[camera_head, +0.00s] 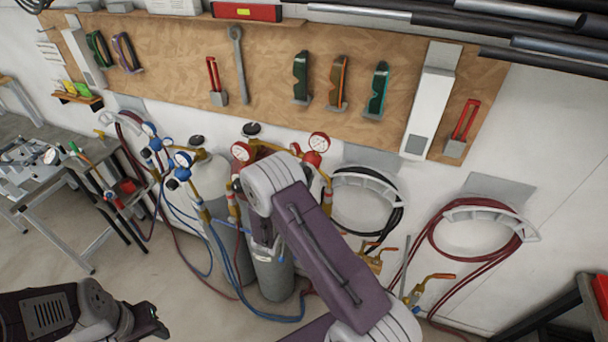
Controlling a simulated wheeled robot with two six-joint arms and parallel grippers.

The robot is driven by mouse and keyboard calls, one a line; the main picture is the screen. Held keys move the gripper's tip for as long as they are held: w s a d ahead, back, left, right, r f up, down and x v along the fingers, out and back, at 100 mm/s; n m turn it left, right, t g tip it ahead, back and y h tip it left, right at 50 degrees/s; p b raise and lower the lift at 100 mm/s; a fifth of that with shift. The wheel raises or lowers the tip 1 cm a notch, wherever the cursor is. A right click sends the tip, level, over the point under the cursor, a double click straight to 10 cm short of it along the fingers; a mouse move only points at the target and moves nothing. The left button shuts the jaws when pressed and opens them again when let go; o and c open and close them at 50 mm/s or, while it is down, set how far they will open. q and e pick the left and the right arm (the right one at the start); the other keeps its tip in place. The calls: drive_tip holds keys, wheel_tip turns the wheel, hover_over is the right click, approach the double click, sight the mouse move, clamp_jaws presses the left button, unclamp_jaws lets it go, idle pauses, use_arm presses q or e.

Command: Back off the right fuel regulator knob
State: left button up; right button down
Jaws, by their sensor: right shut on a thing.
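Red-faced gauges on brass regulators stand on the cylinders at centre, one gauge (241,151) left of my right wrist and another gauge (319,142) above and right of it. The right fuel regulator's knob is hidden behind my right wrist. My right gripper (264,241) is at the regulators, mostly covered by its own wrist and forearm. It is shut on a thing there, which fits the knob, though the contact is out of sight. My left gripper (151,318) is low at the left, away from the regulators; its finger opening is unclear.
Grey cylinders (273,276) stand below the regulators, with blue hoses (240,303) around them. Blue-rimmed gauges (183,159) are to the left. A coiled black hose (338,211) and red hose (438,232) hang on the right wall. A metal workbench (35,180) stands left.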

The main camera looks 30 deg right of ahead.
drive_tip(key=shift+f, duration=0.15)
drive_tip(key=c, duration=1)
unclamp_jaws()
drive_tip(key=shift+o, duration=0.5)
drive_tip(key=shift+a, duration=0.1)
drive_tip(key=b+v, duration=0.3)
drive_tip(key=v, duration=0.6)
drive_tip(key=shift+b, duration=0.3)
